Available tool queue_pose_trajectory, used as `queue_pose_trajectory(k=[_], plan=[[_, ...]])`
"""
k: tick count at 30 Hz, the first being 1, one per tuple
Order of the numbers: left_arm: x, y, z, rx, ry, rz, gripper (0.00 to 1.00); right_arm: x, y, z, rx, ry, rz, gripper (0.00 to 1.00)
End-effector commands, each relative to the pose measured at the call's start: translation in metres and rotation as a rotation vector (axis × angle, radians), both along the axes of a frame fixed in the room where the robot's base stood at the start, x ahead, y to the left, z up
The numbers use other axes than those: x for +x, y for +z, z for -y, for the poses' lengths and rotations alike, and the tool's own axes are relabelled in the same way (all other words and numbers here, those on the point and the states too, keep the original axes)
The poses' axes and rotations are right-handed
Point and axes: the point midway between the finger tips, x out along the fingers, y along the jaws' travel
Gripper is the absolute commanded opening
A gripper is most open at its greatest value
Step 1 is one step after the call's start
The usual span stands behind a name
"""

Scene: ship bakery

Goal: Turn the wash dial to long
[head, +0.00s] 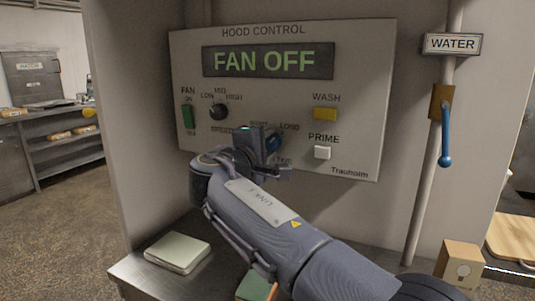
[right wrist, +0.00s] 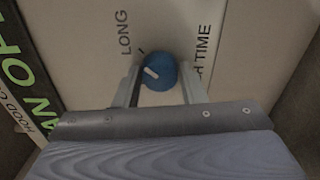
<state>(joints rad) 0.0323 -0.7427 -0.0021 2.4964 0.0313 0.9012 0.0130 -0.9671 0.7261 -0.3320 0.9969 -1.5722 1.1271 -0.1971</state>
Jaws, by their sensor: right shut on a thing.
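The wash dial is a small round blue knob (head: 274,142) on the lower middle of the hood control panel, mostly hidden by my right gripper (head: 265,143) in the head view. In the right wrist view the blue knob (right wrist: 165,70) sits between the two fingers of my right gripper (right wrist: 160,78), which is shut on it. Its white pointer line points left and slightly up in that view. The LONG label and a short dark tick lie at the upper left of the knob, a little clockwise of the pointer. My left gripper is not in view.
The panel (head: 360,60) reads FAN OFF. It carries a green fan switch (head: 187,116), a black fan knob (head: 219,112), a yellow WASH button (head: 325,114) and a white PRIME button (head: 322,152). A blue water lever (head: 446,140) hangs at right. A pale pad (head: 178,251) lies on the counter below.

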Motion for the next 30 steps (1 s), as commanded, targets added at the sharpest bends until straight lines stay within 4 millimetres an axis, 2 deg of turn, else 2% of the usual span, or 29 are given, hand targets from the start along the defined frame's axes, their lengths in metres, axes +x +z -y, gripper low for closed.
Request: queue_pose_trajectory(k=[7,23,24,28,30], plan=[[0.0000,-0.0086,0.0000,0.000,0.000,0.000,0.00,0.0000,-0.0022,-0.0008,0.073,0.001,0.031,0.14],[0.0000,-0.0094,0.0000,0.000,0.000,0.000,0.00,0.0000,-0.0013,-0.0008,0.092,0.001,0.039,0.14],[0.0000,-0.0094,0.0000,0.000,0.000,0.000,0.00,0.0000,-0.0012,-0.0008,0.092,0.001,0.039,0.41],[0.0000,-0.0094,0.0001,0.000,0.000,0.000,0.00,0.0000,-0.0008,-0.0006,0.091,0.000,0.040,0.58],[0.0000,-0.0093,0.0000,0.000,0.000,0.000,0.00,0.0000,-0.0007,-0.0005,0.091,0.000,0.040,0.59]])
